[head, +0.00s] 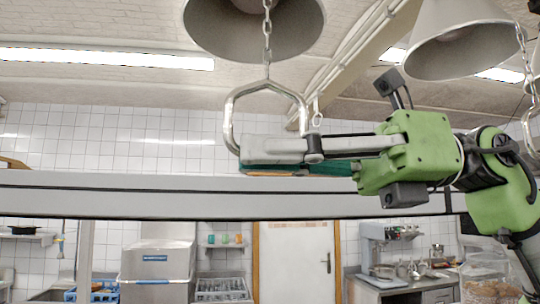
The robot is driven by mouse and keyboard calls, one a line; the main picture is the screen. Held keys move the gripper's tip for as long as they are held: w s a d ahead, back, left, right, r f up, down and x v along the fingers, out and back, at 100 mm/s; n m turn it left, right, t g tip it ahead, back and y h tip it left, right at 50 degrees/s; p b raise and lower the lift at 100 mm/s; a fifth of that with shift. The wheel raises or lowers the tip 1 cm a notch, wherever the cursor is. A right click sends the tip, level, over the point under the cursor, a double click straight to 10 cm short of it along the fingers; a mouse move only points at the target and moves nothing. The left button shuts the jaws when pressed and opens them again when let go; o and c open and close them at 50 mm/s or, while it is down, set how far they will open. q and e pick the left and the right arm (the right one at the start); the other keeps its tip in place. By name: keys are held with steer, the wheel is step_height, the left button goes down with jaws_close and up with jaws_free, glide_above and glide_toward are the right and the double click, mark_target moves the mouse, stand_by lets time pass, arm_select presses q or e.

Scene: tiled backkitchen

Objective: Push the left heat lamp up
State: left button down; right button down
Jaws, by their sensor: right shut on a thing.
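The left heat lamp (215,28) is a grey metal shade at the top middle, cut off by the picture's upper edge. A chain (267,40) hangs from it down to a shiny, roughly triangular metal handle (232,108). My right gripper (246,160) reaches in from the right, with its fingers across the lower part of this handle. It is shut on the handle, whose bottom is partly hidden by the fingers. My left gripper is not in view.
The right heat lamp (455,52) hangs at the upper right with its own chain and handle (523,125). A long grey shelf beam (120,190) crosses the view just below my gripper. A dishwasher (158,262), a door (296,262) and a counter lie beyond.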

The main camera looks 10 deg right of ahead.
mark_target(273, 81)
steer(key=c, duration=2.2)
jaws_free()
steer(key=shift+d+r, duration=0.15)
steer(key=shift+r, duration=0.3)
steer(key=shift+f, duration=0.1)
step_height(273, 81, up, 9)
steer(key=shift+f, duration=0.1)
steer(key=shift+r, duration=0.55)
